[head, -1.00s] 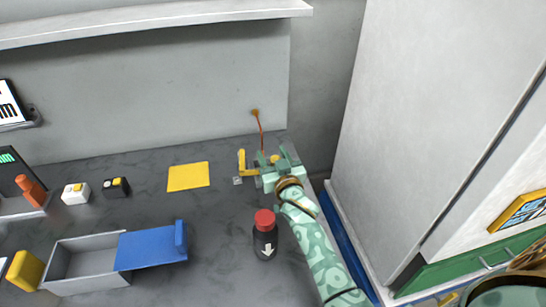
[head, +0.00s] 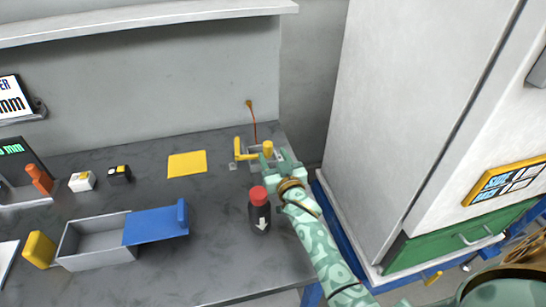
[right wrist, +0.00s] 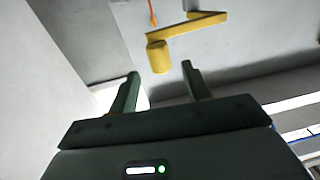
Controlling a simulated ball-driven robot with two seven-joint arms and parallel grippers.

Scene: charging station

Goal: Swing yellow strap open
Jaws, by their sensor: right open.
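The yellow strap (head: 245,156) is at the back right corner of the table, an angled bar with an upright end at its left. A short yellow cylinder (head: 268,149) stands at its right end. In the right wrist view the strap (right wrist: 192,25) runs from the cylinder (right wrist: 158,58) up to the right and bends. My right gripper (head: 281,160) is open and empty, just right of and in front of the cylinder. In the wrist view its fingertips (right wrist: 160,72) lie either side of the cylinder's line, apart from it. My left gripper is out of view.
A dark bottle with a red cap (head: 259,212) stands close left of my right arm. A grey box (head: 85,262) with a blue lid (head: 155,225) is at front left. A yellow square (head: 187,163) lies on the table. A tall white cabinet (head: 415,110) stands on the right.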

